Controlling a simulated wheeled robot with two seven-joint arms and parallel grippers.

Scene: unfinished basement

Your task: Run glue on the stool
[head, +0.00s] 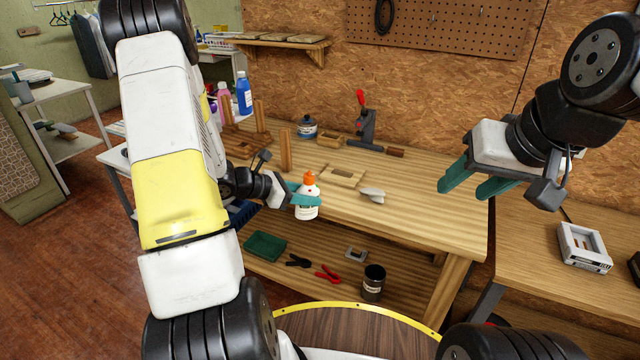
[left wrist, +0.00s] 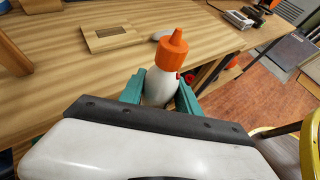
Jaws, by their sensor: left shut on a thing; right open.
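A white glue bottle with an orange cap (head: 308,207) is held upright by my left gripper (head: 304,198), near the workbench's front edge. In the left wrist view the bottle (left wrist: 158,88) sits between the teal fingers (left wrist: 158,92), nozzle up. Upright wooden legs (head: 285,149) stand on the left of the workbench around flat wooden pieces; these look like the stool, upturned or in parts, but my left arm hides some of it and I cannot tell. My right gripper (head: 476,181) is open and empty, raised over the bench's right end.
The workbench (head: 425,205) holds a wooden frame (head: 343,176), a grey object (head: 372,194), a red-handled clamp (head: 364,125) and a round tin (head: 307,127). Its lower shelf holds pliers (head: 327,273) and a dark can (head: 373,282). A second table (head: 545,240) stands at right. The bench's right half is mostly clear.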

